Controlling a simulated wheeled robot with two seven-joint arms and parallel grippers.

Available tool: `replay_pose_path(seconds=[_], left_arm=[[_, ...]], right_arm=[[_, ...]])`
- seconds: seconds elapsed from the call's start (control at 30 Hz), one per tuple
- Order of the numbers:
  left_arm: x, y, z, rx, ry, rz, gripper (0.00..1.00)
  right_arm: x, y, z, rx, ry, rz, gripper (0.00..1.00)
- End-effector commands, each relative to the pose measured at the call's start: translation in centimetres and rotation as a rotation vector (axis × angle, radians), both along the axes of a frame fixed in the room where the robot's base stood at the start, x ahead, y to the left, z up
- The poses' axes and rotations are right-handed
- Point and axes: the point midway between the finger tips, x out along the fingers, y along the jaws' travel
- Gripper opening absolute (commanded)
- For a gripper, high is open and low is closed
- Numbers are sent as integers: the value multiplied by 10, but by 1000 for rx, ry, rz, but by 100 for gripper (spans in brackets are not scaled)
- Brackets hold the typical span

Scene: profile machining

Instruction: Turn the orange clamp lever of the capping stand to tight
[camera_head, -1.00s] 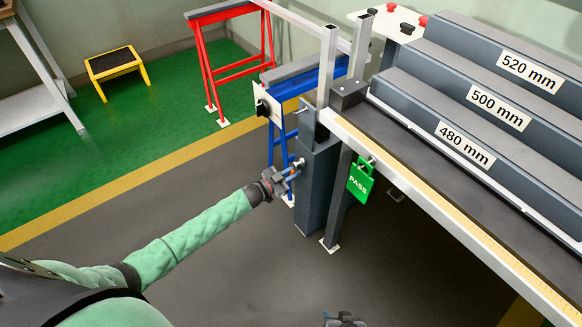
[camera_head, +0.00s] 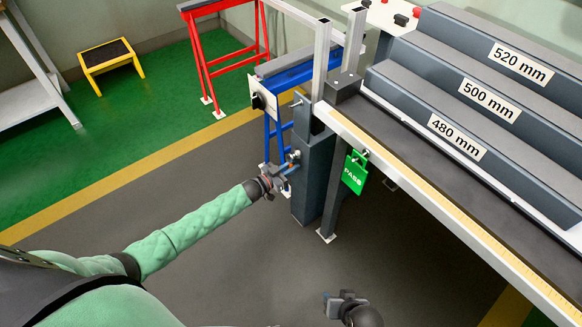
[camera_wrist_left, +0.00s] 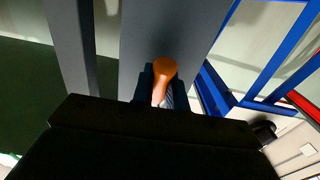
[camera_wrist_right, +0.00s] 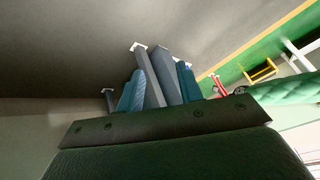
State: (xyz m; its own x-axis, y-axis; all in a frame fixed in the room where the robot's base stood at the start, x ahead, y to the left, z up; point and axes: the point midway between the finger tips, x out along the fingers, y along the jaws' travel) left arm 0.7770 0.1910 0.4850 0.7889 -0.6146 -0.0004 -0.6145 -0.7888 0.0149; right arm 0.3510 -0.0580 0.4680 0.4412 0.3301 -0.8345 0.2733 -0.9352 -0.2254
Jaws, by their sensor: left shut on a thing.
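The capping stand is a dark grey post (camera_head: 316,175) at the near left corner of the bench. Its orange clamp lever (camera_wrist_left: 164,70) shows between the fingers of my left gripper (camera_wrist_left: 163,92) in the left wrist view. In the head view my left gripper (camera_head: 281,176) is at the post's left face, shut on the lever, which is mostly hidden there. My right gripper (camera_head: 334,304) is low at the bottom of the head view, away from the stand. Its fingers (camera_wrist_right: 161,90) appear spread apart and empty in the right wrist view.
A green PASS tag (camera_head: 354,173) hangs from the bench rail (camera_head: 430,200) right of the post. Grey steps (camera_head: 470,100) marked 480, 500 and 520 mm stand on the bench. Blue (camera_head: 290,75) and red (camera_head: 222,50) trestles stand behind. The floor in front is clear.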

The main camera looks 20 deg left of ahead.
Motion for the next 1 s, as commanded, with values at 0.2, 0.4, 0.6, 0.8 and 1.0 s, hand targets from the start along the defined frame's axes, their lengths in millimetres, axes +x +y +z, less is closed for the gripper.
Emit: replay_pose_path(seconds=[0.2,0.4,0.6,0.8,1.0], left_arm=[[-1,-1,-1,-1,2,-1,36],[-1,-1,-1,-1,1,-1,36],[-10,8,-2,1,2,0,36],[-35,26,-3,0,3,-1,36],[-54,42,-2,0,1,-1,36]], right_arm=[[-1,0,0,1,0,1,36],[-1,0,0,0,0,0,36],[0,0,-2,1,-3,-1,36],[0,0,-15,1,-9,-4,36],[0,1,-24,3,-19,-8,36]])
